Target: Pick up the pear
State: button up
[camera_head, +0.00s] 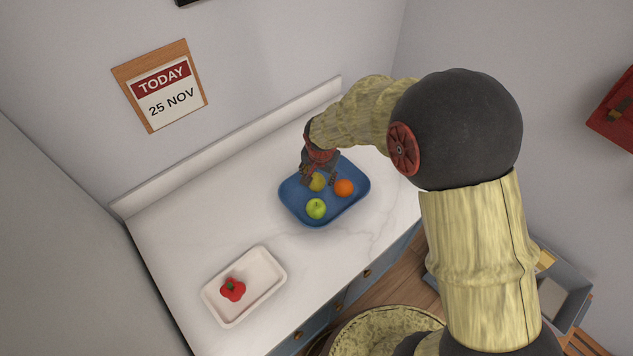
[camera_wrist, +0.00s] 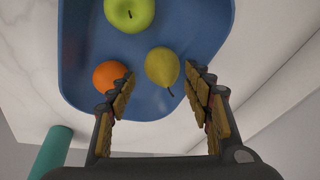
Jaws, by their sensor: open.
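A yellow-green pear (camera_wrist: 161,65) lies in a blue tray (camera_wrist: 80,68) in the wrist view, its stem end toward my gripper. In the head view the pear (camera_head: 317,182) shows just below my gripper (camera_head: 320,180) and is partly covered by it. The blue tray (camera_head: 292,206) rests on the white counter. My gripper (camera_wrist: 160,97) is open. In the wrist view the pear shows between its two fingers, nearer the right one. No contact is clear.
An orange (camera_head: 344,188) and a green apple (camera_head: 316,209) share the tray. The orange (camera_wrist: 109,76) shows close to the left finger in the wrist view. A white tray (camera_head: 272,268) with a red pepper (camera_head: 232,289) stands at the front left. The counter between the trays is clear.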

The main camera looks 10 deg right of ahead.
aim_at(317, 178)
jog(key=x, duration=0.5)
jog(key=shift+w+a+f, duration=0.1)
jog(key=shift+a+f, duration=0.05)
jog(key=c, duration=0.4)
jog(key=c, duration=0.6)
